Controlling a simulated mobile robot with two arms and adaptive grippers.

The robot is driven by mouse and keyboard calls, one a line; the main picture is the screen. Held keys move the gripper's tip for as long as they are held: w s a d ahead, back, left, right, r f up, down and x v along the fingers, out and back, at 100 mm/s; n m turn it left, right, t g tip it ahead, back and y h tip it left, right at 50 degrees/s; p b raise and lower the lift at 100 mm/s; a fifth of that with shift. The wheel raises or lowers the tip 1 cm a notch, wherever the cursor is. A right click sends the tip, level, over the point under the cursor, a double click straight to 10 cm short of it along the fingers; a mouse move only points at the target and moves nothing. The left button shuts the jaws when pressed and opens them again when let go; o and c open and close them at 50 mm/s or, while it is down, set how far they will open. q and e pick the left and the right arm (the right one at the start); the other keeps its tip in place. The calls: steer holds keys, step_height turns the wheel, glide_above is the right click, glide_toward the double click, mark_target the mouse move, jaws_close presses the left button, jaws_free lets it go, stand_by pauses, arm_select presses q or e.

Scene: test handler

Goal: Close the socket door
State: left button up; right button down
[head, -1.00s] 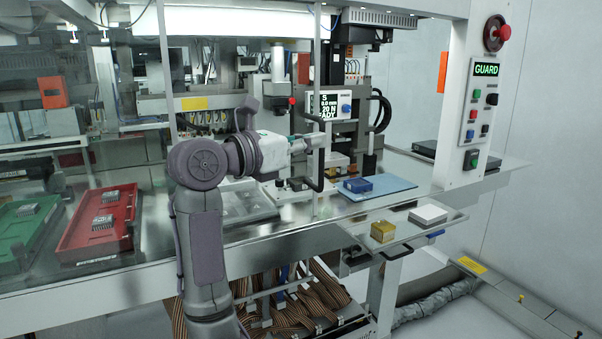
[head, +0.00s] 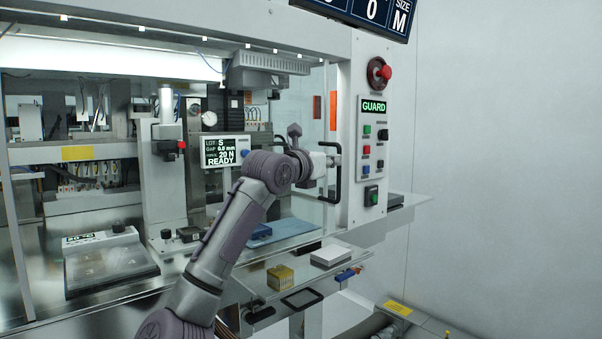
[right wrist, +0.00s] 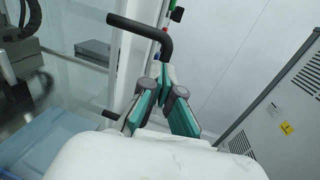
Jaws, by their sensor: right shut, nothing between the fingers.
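The clear door (head: 310,215) of the handler has a black bar handle (head: 337,192) near its right edge. The handle is close to the white right post, and I cannot tell whether a narrow gap remains there. My right gripper (head: 335,160) is at the handle. In the right wrist view its teal fingers (right wrist: 166,82) are shut with nothing between them, beside the handle (right wrist: 150,32). The fingers hide the middle of the bar, so I cannot tell if they touch it. My left gripper is not in view.
A control panel with a green GUARD display (head: 373,107) is on the post. Behind the door are a blue block (head: 260,232) on a blue mat and a READY screen (head: 221,151). A shelf below holds a gold block (head: 280,277) and a white box (head: 330,255).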

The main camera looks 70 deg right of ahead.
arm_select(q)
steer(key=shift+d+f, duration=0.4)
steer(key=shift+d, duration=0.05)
arm_select(e)
steer(key=x, duration=0.2)
steer(key=s+x, duration=0.1)
steer(key=x, duration=0.2)
steer(key=shift+s, duration=0.1)
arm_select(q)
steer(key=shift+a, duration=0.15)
arm_select(e)
steer(key=v, duration=1.2)
steer(key=shift+d, duration=0.1)
